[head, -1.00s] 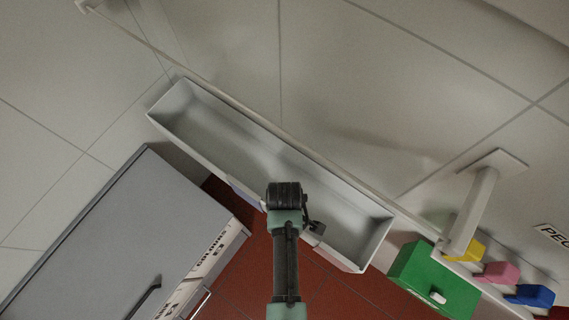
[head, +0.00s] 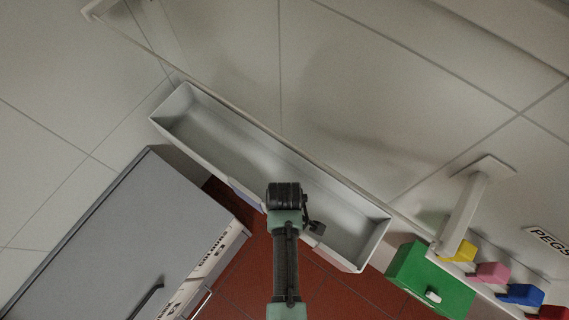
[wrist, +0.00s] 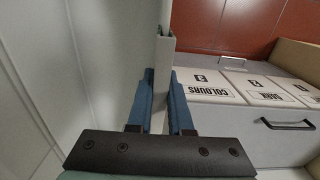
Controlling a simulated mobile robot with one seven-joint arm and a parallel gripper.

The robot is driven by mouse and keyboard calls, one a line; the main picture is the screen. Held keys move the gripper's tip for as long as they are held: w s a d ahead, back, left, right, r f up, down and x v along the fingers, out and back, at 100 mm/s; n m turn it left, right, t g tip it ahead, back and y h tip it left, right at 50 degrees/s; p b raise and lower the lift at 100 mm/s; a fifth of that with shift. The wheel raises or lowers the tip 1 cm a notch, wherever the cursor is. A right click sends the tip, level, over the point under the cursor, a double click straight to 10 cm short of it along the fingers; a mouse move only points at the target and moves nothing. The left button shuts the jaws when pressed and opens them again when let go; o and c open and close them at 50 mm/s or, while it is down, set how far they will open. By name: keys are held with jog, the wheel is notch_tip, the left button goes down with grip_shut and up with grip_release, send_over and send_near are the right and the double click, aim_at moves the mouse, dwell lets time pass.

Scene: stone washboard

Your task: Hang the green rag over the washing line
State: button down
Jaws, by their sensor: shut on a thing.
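No green rag can be made out in either view. The washing line (head: 138,46) runs slantwise in the head view from a mount at top left to a white bracket (head: 462,212) at right, passing behind a long pale trough (head: 180,117). My gripper is over the trough's front side in the head view, its fingers hidden behind my wrist. In the wrist view my gripper (wrist: 160,90) has its two blue fingers closed on either side of a thin pale strip (wrist: 165,45). The strip looks like the trough's front wall.
A grey cabinet (head: 110,230) stands at lower left; its labelled front (wrist: 225,85) shows in the wrist view. A green box (head: 430,280) and coloured pegs (head: 492,272) are at lower right. Red tiled floor (head: 270,255) lies below the trough.

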jog(key=shift+r+p, duration=4.5)
jog(key=shift+r, duration=0.05)
jog(key=s+a+p, duration=0.3)
jog(key=s+a, duration=0.1)
jog(key=s, duration=0.2)
jog(key=shift+s+a, duration=0.25)
jog(key=shift+a, duration=0.1)
